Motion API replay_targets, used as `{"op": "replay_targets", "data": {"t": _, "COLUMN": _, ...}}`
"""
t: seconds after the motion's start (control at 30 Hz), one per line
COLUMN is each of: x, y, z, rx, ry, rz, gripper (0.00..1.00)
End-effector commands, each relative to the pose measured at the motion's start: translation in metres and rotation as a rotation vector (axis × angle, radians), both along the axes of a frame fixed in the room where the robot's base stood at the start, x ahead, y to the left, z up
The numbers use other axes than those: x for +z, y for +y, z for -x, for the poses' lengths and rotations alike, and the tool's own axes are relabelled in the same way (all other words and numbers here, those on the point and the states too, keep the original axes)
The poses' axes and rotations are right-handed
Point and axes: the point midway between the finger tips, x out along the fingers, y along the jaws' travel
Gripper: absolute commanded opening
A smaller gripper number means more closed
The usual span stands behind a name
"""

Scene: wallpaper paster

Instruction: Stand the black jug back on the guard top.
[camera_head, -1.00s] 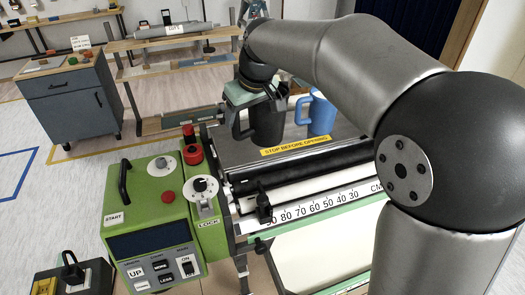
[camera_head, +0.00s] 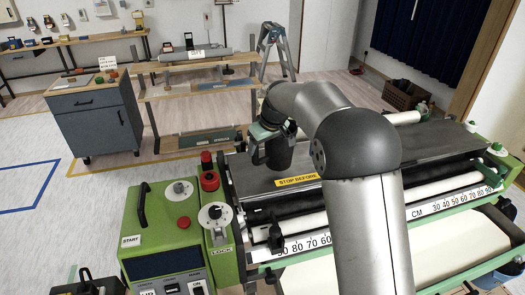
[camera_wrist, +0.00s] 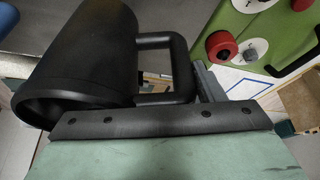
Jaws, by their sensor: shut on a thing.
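The black jug (camera_head: 279,153) is upright at the left part of the guard top (camera_head: 435,141), a flat dark grey plate. I cannot tell whether its base touches the plate. My gripper (camera_head: 262,141) is shut on the jug's handle side. In the wrist view the black jug (camera_wrist: 85,65) fills the upper left, its open rim toward the lower left. Its handle (camera_wrist: 176,62) meets the dark edge of a finger, and the grip itself is partly hidden.
A yellow "STOP BEFORE" label (camera_head: 297,180) lies at the guard's front edge. The green control box (camera_head: 160,225) with red knobs (camera_head: 209,181) stands left of the guard. A blue thing (camera_wrist: 5,100) shows at the wrist view's left edge. The guard's right part looks clear.

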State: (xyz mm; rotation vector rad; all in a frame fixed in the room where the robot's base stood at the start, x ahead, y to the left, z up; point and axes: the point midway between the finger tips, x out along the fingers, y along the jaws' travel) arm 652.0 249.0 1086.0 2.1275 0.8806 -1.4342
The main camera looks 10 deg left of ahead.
Motion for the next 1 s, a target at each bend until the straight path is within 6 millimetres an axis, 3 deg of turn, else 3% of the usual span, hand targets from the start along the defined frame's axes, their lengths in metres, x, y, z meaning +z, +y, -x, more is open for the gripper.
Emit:
{"op": "replay_targets", "data": {"t": 0.27, "x": -0.033, "y": 0.0, "z": -0.004, "rx": 0.0, "ry": 0.001, "rz": 0.001, "gripper": 0.04}}
{"op": "replay_targets", "data": {"t": 0.6, "x": -0.038, "y": 0.0, "z": -0.004, "rx": 0.0, "ry": -0.001, "rz": 0.0, "gripper": 0.04}}
{"op": "replay_targets", "data": {"t": 0.63, "x": -0.037, "y": 0.0, "z": -0.003, "rx": 0.0, "ry": 0.001, "rz": 0.001, "gripper": 0.7}}
{"op": "replay_targets", "data": {"t": 0.67, "x": -0.037, "y": 0.0, "z": -0.004, "rx": 0.0, "ry": 0.001, "rz": 0.001, "gripper": 0.79}}
{"op": "replay_targets", "data": {"t": 0.7, "x": -0.037, "y": 0.0, "z": -0.004, "rx": 0.0, "ry": 0.001, "rz": 0.001, "gripper": 0.84}}
{"op": "replay_targets", "data": {"t": 1.0, "x": -0.034, "y": 0.0, "z": -0.003, "rx": 0.0, "ry": 0.001, "rz": 0.001, "gripper": 0.84}}
